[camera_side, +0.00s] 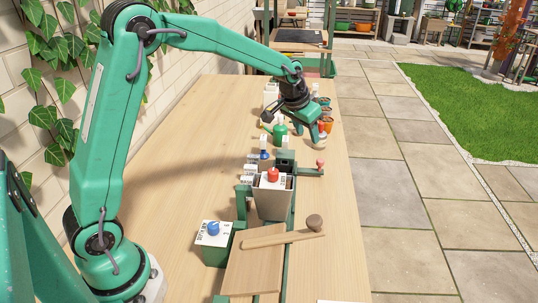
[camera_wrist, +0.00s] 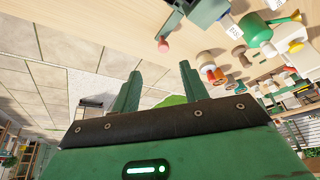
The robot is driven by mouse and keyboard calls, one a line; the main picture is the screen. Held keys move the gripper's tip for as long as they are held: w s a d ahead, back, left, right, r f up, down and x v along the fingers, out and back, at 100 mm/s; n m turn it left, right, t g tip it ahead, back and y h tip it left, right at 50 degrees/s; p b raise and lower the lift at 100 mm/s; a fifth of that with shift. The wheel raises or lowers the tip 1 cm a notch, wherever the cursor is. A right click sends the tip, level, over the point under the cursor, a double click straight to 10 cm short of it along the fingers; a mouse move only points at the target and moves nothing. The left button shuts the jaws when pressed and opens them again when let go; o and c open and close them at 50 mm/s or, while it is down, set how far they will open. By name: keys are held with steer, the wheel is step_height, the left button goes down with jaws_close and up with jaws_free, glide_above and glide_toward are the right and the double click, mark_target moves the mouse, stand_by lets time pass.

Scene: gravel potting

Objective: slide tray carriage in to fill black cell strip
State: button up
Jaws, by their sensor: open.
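My gripper (camera_side: 312,134) is beyond the green rail fixture, near the small pots at the table's right edge. In the wrist view its two fingers (camera_wrist: 160,76) stand apart with nothing between them. A flat wooden board (camera_side: 252,272), perhaps the tray carriage, lies between green rails at the near end. A pale hopper (camera_side: 272,204) with a red knob stands over the rails. I cannot make out the black cell strip for sure.
A green box (camera_side: 214,254) with a blue knob on its white top stands left of the rails. A lever with a pink knob (camera_side: 320,164) sticks out right; the knob also shows in the wrist view (camera_wrist: 163,46). Bottles and orange pots (camera_side: 326,123) crowd the far side.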

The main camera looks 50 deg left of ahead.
glide_toward(320, 160)
steer(key=shift+w+a+f, duration=0.1)
steer(key=shift+w+f, duration=0.2)
steer(key=shift+f, duration=0.1)
steer(key=shift+x, duration=3.9)
jaws_close()
